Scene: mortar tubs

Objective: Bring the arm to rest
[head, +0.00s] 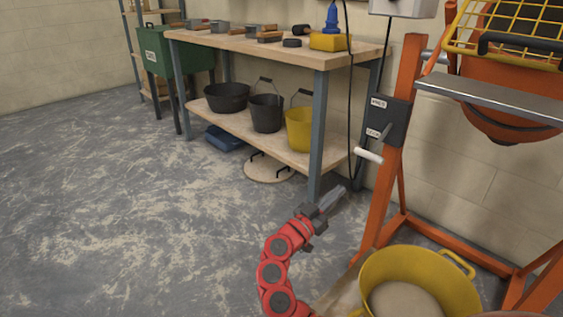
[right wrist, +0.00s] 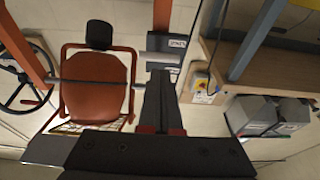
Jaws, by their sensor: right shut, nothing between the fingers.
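My right arm, red with dark joints, rises from the bottom of the head view. Its right gripper (head: 336,195) is shut and empty, held above the floor between the workbench and the orange frame. In the right wrist view the shut fingers (right wrist: 160,100) point up the picture with nothing between them. My left gripper is in neither view.
An orange mixer frame (head: 392,150) with a white-handled lever (head: 368,155) stands right of the gripper. A yellow tub (head: 462,285) sits below it. A workbench (head: 250,48) holds tools, with buckets (head: 266,113) on its lower shelf. The floor at left is clear.

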